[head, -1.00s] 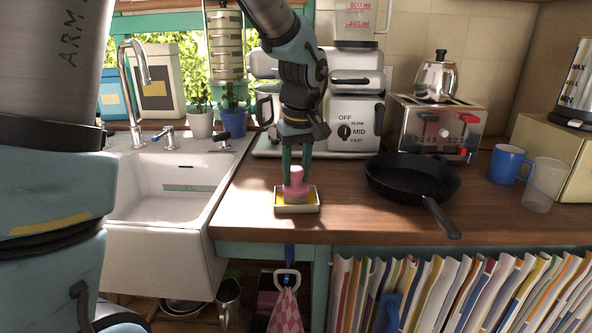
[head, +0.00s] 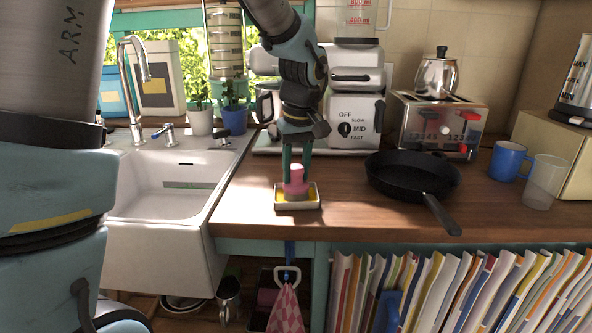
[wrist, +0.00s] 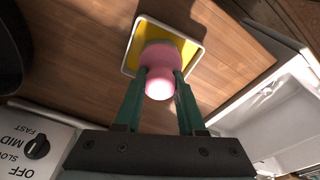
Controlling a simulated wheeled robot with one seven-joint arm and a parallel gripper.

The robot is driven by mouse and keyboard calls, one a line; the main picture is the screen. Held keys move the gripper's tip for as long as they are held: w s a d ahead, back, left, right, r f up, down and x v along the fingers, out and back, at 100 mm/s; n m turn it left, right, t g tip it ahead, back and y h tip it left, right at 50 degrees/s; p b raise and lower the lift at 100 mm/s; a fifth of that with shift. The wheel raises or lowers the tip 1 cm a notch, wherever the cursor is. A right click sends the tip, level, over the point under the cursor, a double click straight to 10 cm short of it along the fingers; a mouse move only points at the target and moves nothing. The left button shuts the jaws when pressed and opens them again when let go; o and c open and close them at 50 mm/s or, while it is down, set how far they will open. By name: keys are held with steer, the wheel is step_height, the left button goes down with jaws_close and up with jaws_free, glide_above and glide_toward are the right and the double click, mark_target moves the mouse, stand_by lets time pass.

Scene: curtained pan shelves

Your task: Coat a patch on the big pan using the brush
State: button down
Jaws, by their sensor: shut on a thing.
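My gripper (head: 296,180) points down over the counter and is shut on a pink brush (head: 296,184). In the wrist view the two green fingers (wrist: 160,88) hold the brush's pink handle (wrist: 159,62). The brush stands upright in a small rectangular tray (head: 312,205) with a white rim and a yellow inside. Its lower end is hidden from view, so I cannot tell how deep it sits. The big black pan (head: 412,178) rests on the counter to the right of the tray, its handle pointing to the front right. The inside of the pan looks plain dark.
The white sink (head: 170,195) is left of the tray. A white mixer (head: 352,110) and a toaster (head: 440,125) stand behind. A blue mug (head: 508,161) and a clear cup (head: 543,182) stand right of the pan. Bare wooden counter (head: 350,222) lies in front.

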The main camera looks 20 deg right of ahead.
mark_target(295, 165)
steer(key=shift+f+b, duration=0.3)
steer(key=shift+f, duration=0.15)
stand_by(1.1)
steer(key=shift+r+p, duration=2.65)
steer(key=shift+r, duration=0.95)
steer(key=shift+f, duration=0.1)
